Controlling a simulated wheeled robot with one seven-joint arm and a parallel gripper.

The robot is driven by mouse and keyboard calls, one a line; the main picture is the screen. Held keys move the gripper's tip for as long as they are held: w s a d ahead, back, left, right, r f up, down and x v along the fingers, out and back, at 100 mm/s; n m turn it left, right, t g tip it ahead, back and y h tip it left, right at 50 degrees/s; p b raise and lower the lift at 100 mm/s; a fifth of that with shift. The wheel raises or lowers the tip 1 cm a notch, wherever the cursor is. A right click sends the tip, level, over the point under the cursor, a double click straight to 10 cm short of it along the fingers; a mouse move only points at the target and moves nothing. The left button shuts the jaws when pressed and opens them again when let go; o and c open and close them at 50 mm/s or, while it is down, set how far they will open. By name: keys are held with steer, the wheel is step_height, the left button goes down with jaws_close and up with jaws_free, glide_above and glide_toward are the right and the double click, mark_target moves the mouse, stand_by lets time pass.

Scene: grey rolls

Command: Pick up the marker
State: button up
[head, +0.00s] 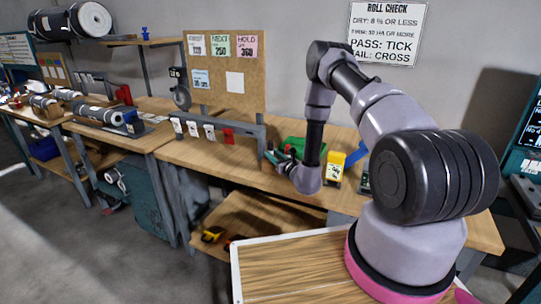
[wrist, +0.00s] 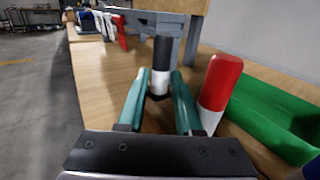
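In the wrist view, a black-and-white marker (wrist: 161,52) stands upright on the wooden bench. A second one, with a red top and white lower part (wrist: 222,80), stands just right of the right finger. My gripper (wrist: 160,82) has its two teal fingers apart, one on each side of the black-and-white marker near their tips. I cannot tell whether either finger touches it. In the head view my gripper (head: 276,156) is low over the bench, and the markers are too small or hidden to make out.
A green tray (wrist: 265,112) lies close on the right of the wrist view. A grey rail with red and white tags (wrist: 170,22) stands behind the markers. In the head view a yellow item (head: 333,170) and a blue one (head: 356,154) are right of my gripper. Bare bench lies left.

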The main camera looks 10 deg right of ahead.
steer(key=shift+w+a, duration=0.1)
steer(key=shift+w, duration=0.25)
jaws_close()
steer(key=shift+r, duration=0.1)
step_height(320, 180, up, 10)
stand_by(0.4)
steer(key=shift+c, duration=1.6)
jaws_free()
jaws_close()
step_height(320, 180, up, 7)
